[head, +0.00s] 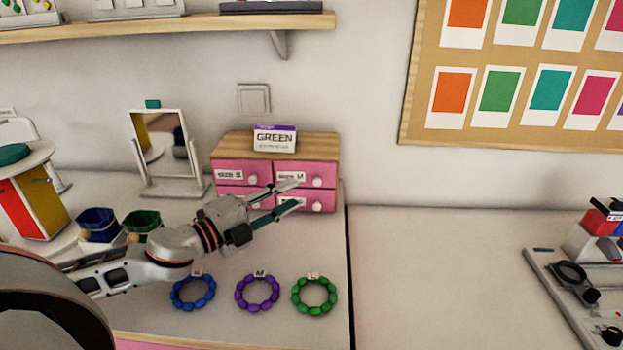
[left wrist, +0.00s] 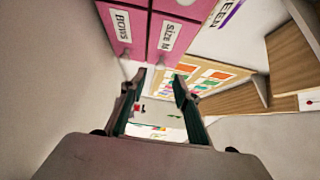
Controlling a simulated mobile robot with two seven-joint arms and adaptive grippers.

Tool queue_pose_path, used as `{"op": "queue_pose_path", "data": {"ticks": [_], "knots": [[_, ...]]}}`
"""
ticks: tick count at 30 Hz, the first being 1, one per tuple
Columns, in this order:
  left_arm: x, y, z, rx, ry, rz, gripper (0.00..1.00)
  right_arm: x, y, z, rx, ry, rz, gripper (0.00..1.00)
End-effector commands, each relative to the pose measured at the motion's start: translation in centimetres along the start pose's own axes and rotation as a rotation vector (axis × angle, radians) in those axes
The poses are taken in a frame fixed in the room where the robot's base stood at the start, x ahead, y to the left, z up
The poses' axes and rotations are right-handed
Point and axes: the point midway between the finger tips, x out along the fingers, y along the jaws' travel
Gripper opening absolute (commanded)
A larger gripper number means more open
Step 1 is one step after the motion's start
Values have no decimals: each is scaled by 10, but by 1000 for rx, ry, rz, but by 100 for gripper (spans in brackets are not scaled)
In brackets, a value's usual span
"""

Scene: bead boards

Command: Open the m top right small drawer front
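The pink drawer front labelled size M (head: 290,169) is at the top right of a small drawer cabinet with a wooden top (head: 232,146). It has a round white knob (head: 317,181) at its right and looks closed. My left gripper (head: 297,193) is open, in front of the right-hand drawers, and its fingertips overlap them, pointing right near the knob; contact cannot be told. In the left wrist view the size M front (left wrist: 172,30) lies above the open fingers (left wrist: 159,79), beside the front labelled BOWS (left wrist: 120,22). The fingers hold nothing. My right gripper is not in view.
A GREEN card (head: 275,138) stands on the cabinet. A mirror (head: 160,150) stands to its left. Blue (head: 192,293), purple (head: 257,294) and green (head: 314,296) bead rings lie in front. Cups (head: 98,226) stand left, by my arm.

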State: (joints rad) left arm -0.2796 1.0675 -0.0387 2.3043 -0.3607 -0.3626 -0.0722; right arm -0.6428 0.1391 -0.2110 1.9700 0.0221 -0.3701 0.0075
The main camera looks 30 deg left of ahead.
Motion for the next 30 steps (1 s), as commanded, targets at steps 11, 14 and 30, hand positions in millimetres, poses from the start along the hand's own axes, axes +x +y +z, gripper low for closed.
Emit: {"op": "queue_pose_path", "data": {"ticks": [11,14,30], "knots": [[27,-2,0,1,1,-3,31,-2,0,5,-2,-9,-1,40],[36,-2,1,1,-1,-4,31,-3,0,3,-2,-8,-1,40],[74,0,0,0,0,0,31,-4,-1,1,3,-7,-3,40]]}}
